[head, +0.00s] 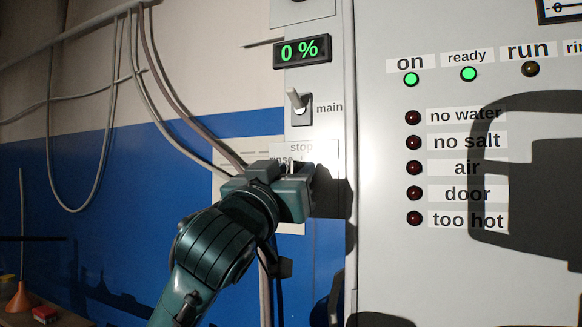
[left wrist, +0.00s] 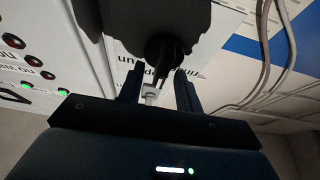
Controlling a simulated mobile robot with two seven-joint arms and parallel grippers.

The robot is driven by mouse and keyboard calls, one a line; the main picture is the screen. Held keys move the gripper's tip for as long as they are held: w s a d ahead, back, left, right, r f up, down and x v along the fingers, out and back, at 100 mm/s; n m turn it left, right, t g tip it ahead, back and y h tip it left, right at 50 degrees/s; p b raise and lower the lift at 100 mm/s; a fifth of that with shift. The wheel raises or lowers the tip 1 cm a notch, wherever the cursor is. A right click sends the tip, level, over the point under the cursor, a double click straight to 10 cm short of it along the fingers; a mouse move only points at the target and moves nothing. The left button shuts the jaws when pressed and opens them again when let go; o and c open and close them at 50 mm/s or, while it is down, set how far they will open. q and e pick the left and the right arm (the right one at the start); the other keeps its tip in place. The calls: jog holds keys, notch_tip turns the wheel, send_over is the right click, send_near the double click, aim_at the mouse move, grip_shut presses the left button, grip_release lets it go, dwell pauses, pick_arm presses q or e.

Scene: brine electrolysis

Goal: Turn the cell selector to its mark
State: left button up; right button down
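The cell selector is mostly hidden behind my left gripper (head: 287,170) in the head view. Its labels "stop" and "rinse" show just above the gripper on a pale plate (head: 318,152). In the left wrist view my left gripper (left wrist: 159,78) has its two fingers apart, pointing at the panel. A small pale handle, seemingly the selector (left wrist: 151,92), shows between the fingers, with a gap on the right side. I cannot tell whether a finger touches it. A dark shadow covers part of the labels, and the selector's pointing direction is not readable. My right gripper is not in view.
The main switch (head: 298,104) is just above my left gripper, below a display (head: 302,51) reading "0 %". The cabinet on the right has green "on" (head: 411,79) and "ready" (head: 468,73) lamps and several dark fault lamps. Cables (head: 150,80) hang on the left wall.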

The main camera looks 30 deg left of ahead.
pick_arm(q)
jog(key=shift+w, duration=0.1)
jog(key=shift+c, duration=0.4)
grip_shut()
